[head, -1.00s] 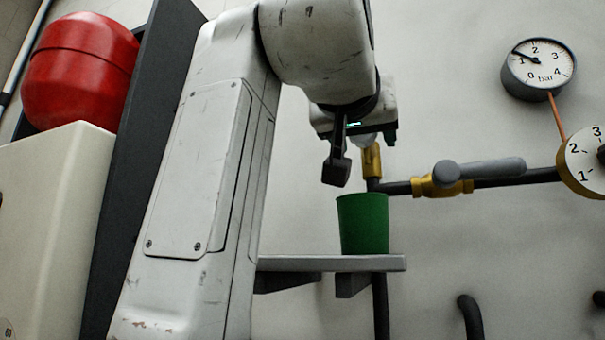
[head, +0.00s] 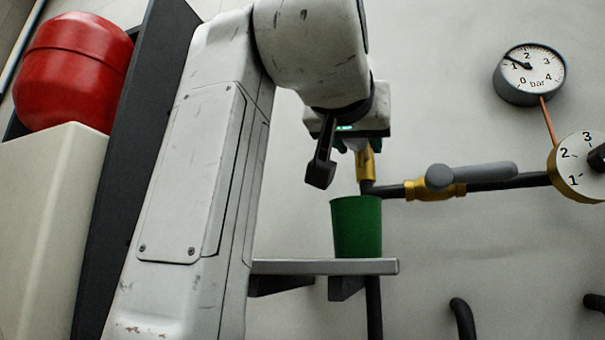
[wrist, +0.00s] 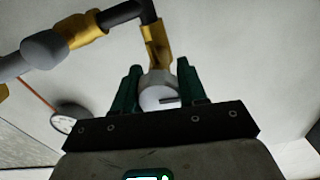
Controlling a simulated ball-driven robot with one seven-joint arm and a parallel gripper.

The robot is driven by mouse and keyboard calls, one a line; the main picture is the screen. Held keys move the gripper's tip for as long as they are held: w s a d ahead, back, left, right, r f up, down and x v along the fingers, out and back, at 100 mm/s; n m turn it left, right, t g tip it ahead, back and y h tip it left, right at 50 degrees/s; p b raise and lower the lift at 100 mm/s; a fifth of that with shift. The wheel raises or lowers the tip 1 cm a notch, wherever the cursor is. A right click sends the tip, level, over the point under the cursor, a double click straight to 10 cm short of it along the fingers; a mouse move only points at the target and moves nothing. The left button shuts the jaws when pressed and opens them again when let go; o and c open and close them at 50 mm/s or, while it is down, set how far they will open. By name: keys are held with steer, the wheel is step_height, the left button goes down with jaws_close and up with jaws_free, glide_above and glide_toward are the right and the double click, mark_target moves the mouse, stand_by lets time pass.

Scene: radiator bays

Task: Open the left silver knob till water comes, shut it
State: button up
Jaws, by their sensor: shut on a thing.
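The silver knob (wrist: 160,92) is a pale round cap with a dark slot-like line, on a brass valve (wrist: 155,42) in the wrist view. My gripper (wrist: 158,84) has its dark green fingers on both sides of the knob and is shut on it. In the head view my gripper (head: 357,144) sits at the top of the brass valve (head: 366,166), and the knob is mostly hidden. A green cup (head: 357,228) stands upright below the valve. No water stream shows; the cup's inside is hidden.
The cup is on a grey shelf (head: 325,267). A brass valve with a grey lever (head: 470,174) lies on the dark pipe to the right. A bar gauge (head: 530,73) and a numbered dial (head: 580,165) are at right. A red tank (head: 72,72) and dark panel are left.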

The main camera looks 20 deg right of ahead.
steer(key=m, duration=1.2)
steer(key=shift+s+d, duration=0.1)
steer(key=shift+f, duration=0.1)
stand_by(0.3)
steer(key=o, duration=1)
steer(key=b+v, duration=0.3)
steer(key=v, duration=0.7)
steer(key=shift+s+a, duration=0.2)
steer(key=shift+s, duration=0.1)
